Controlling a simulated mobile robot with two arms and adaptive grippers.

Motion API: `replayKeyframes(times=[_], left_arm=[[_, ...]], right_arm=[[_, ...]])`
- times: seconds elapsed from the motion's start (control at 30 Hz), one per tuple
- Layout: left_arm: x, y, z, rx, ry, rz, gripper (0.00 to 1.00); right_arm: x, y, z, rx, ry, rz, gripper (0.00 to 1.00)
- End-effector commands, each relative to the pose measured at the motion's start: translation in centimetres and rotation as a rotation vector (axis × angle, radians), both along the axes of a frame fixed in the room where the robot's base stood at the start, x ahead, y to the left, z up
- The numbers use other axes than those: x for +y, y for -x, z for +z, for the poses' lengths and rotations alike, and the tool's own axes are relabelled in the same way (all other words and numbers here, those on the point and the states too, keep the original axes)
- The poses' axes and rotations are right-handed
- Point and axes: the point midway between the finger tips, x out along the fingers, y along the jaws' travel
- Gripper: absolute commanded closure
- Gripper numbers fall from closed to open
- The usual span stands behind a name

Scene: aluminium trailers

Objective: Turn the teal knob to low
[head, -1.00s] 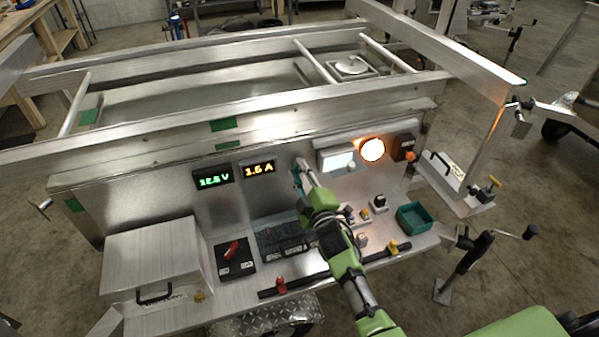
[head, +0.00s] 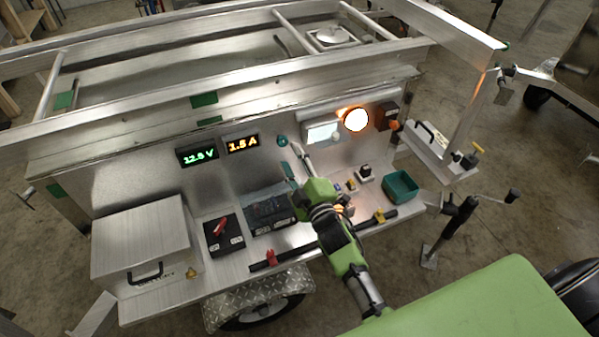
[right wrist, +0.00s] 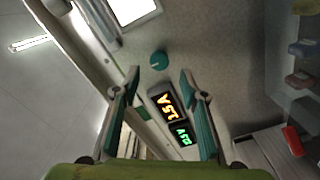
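The teal knob (head: 282,141) is on the upright metal panel, right of the amber display (head: 242,144). It also shows in the right wrist view (right wrist: 158,60), with a small pale mark on its face; setting labels are too small to read. My right gripper (head: 291,160) is just below and in front of the knob in the head view. In the right wrist view its teal-padded fingers (right wrist: 160,73) are spread apart with nothing between them. The knob is beyond the fingertips, roughly centred between them, and appears untouched. My left gripper is not in view.
A green display (head: 198,155) is left of the amber one. A white-lit panel (head: 322,132) and a glowing orange lamp (head: 355,120) are to the right. Below are a red-handled switch (head: 220,228), a teal bin (head: 401,186) and a black rail (head: 330,240) along the shelf's front.

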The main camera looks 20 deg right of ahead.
Motion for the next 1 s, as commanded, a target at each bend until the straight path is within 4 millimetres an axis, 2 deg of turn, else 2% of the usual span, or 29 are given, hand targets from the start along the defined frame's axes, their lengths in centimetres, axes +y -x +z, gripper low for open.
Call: replayKeyframes(times=[0.1, 0.3, 0.5, 1.0], left_arm=[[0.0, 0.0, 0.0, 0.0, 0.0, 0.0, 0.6], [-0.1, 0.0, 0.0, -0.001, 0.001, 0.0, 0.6], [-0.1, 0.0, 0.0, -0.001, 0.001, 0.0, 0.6], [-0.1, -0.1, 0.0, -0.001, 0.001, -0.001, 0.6]], right_arm=[[-0.1, 2.4, -0.1, 0.002, 0.0, 0.0, 0.61], [-0.1, 5.0, 0.0, 0.001, 0.0, 0.0, 0.61], [-0.2, 5.7, 0.0, 0.0, 0.0, 0.0, 0.61], [-0.3, 5.8, -0.1, 0.008, -0.006, -0.005, 0.61]])
